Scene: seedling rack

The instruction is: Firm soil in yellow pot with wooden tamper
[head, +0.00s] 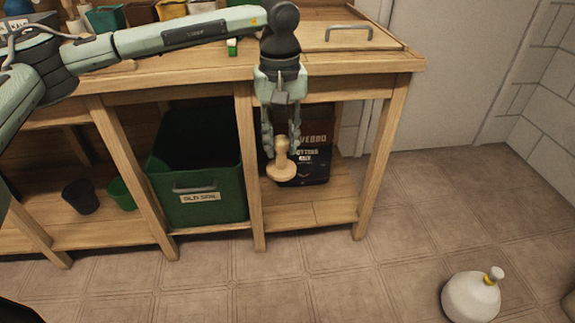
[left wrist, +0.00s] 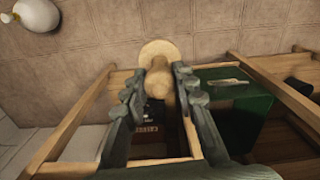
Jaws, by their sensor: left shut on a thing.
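My left gripper (head: 281,140) points down in front of the bench and is shut on the wooden tamper (head: 282,172). The tamper hangs with its round flat head down, below the benchtop level. The left wrist view shows the tamper's pale disc (left wrist: 158,50) beyond the fingertips of the left gripper (left wrist: 160,84), with the handle between them. The yellow pot (head: 172,9) stands in a row of pots on the bench, cut by the top edge; its soil cannot be made out. My right gripper is not in view.
The wooden bench (head: 385,65) carries a board with a metal handle (head: 349,28). A green pot (head: 105,19) stands left of the yellow one. A green bin (head: 200,165) and a dark bag (head: 315,150) sit on the lower shelf. A white bottle (head: 470,298) stands on the floor.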

